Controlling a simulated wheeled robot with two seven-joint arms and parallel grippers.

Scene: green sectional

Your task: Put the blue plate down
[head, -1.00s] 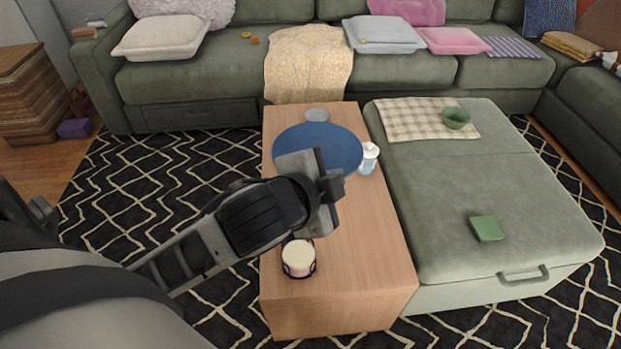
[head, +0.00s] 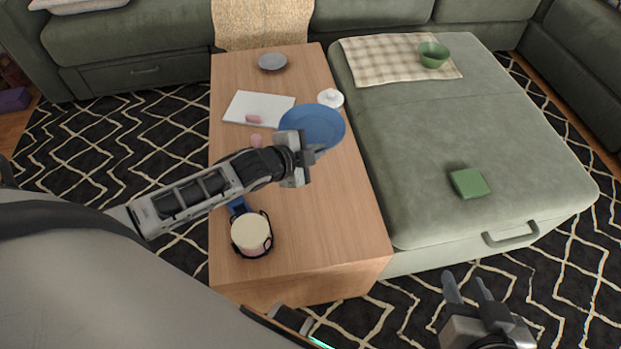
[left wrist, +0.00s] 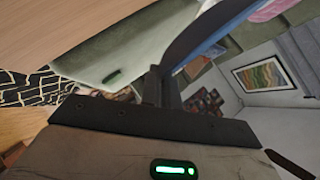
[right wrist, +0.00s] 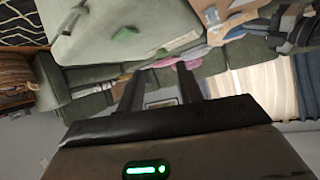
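The blue plate (head: 313,127) is over the right side of the wooden coffee table, its face seen from above. My left gripper (head: 308,156) is shut on its near rim. In the left wrist view the plate (left wrist: 205,35) shows nearly edge-on, running up from the fingers (left wrist: 163,85). I cannot tell whether the plate touches the table (head: 330,215). My right gripper (head: 468,288) is open and empty, low at the right, beyond the table's near end. Its two fingers stand apart in the right wrist view (right wrist: 160,90).
A white board (head: 258,108) with a pink item, a white lidded jar (head: 330,98) and a grey bowl (head: 272,62) are near the plate. A cream-topped cup (head: 252,232) stands near the front. The ottoman (head: 440,140) holds a green bowl (head: 433,54) and green box (head: 469,183).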

